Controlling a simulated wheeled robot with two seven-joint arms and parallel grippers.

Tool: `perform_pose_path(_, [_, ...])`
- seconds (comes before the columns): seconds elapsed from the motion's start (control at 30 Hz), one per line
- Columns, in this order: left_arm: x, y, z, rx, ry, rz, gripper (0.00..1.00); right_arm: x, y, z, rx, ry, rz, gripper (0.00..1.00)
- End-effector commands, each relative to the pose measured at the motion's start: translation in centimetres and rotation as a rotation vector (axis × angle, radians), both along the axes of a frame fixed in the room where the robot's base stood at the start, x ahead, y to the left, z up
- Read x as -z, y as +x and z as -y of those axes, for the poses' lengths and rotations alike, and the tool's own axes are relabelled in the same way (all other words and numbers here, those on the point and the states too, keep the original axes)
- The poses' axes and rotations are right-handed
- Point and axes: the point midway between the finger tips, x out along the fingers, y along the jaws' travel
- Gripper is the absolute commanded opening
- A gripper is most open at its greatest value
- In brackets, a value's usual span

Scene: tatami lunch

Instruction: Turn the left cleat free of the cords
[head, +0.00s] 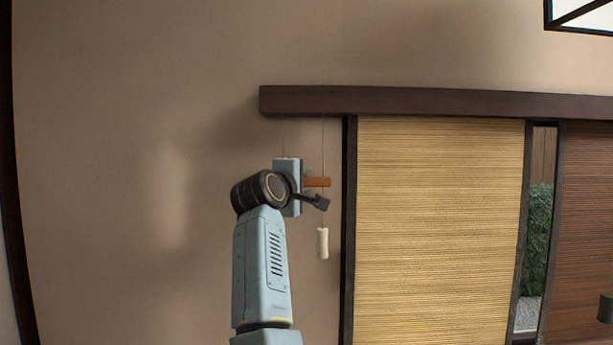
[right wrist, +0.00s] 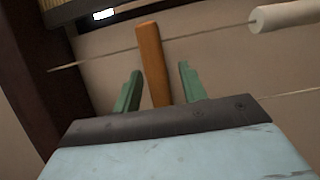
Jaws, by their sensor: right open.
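The cleat is an orange-brown wooden bar (head: 320,182) on the wall left of the blind, partly hidden by my right gripper (head: 308,183) in the head view. In the right wrist view the cleat (right wrist: 151,58) stands between the two green fingers of my right gripper (right wrist: 160,78). The fingers are open, with a gap on each side of the bar. One thin cord (right wrist: 215,33) crosses at the cleat; whether it is wrapped around it I cannot tell. Another cord (right wrist: 290,93) shows at the right. My left gripper is not in view.
A pale cylindrical cord pull (head: 323,243) hangs below the cleat; it also shows in the right wrist view (right wrist: 285,15). A dark wooden rail (head: 430,102) runs above the yellow bamboo blind (head: 440,230). A darker blind (head: 588,220) hangs farther right. The wall at left is bare.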

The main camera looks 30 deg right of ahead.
Motion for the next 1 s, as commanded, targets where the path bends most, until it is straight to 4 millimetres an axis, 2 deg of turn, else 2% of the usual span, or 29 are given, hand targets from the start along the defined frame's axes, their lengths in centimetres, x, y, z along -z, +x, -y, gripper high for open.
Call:
perform_pose_path(0.2, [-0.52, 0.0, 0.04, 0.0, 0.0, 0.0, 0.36, -0.07, 0.95, 1.29, -0.001, -0.001, 0.001, 0.42])
perform_pose_path(0.47, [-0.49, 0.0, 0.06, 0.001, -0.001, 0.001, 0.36, 0.02, 1.01, 1.39, -0.001, 0.0, 0.0, 0.42])
perform_pose_path(0.57, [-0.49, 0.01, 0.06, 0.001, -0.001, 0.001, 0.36, 0.02, 1.0, 1.38, -0.001, 0.0, 0.0, 0.31])
perform_pose_path(0.8, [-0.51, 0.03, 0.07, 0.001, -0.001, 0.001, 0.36, 0.03, 0.99, 1.37, -0.001, 0.0, 0.0, 0.0])
perform_pose_path(1.0, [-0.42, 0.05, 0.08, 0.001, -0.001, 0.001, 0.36, 0.07, 0.99, 1.35, 0.0, -0.007, -0.005, 0.0])
